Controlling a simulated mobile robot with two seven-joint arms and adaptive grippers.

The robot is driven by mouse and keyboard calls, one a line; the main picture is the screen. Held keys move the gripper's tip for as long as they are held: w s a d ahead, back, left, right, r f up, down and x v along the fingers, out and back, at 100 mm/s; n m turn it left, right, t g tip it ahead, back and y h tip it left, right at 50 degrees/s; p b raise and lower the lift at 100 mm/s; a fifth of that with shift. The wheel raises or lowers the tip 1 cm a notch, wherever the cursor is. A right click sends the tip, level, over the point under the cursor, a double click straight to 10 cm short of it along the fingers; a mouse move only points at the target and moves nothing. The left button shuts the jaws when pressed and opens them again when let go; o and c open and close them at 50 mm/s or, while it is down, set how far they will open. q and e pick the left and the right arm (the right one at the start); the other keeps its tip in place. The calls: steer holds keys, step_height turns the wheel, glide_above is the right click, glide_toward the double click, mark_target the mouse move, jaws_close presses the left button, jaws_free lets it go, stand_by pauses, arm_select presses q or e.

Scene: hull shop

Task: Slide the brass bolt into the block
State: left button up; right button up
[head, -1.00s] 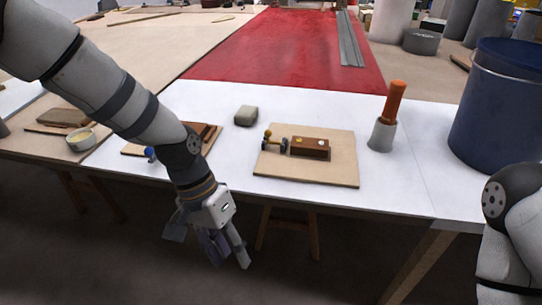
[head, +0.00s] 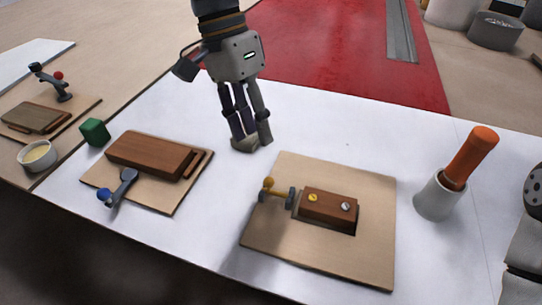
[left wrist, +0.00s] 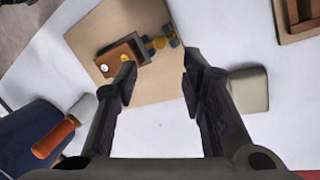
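The brass bolt (head: 277,192) with its round knob lies in small grey brackets on a light wooden board (head: 373,215). The brown block (head: 325,207), with two round screw heads on top, sits just right of it. Whether the bolt's tip touches the block cannot be told. My left gripper (head: 251,145) points down behind the board's left side, apart from the bolt. In the left wrist view the gripper (left wrist: 160,68) is open and empty, with the bolt (left wrist: 160,43) and block (left wrist: 122,58) beyond its fingers. My right gripper is out of view.
A board with a brown slab (head: 150,153) and blue-knobbed lever (head: 122,187) is at left, near a green cube (head: 94,132). An orange-handled tool in a pale cup (head: 439,195) stands right. White tabletop between is clear.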

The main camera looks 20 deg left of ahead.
mark_target(268, 178)
arm_select(q)
steer(key=x, duration=0.9)
steer(key=shift+f, duration=0.35)
steer(key=shift+c, duration=0.4)
jaws_close()
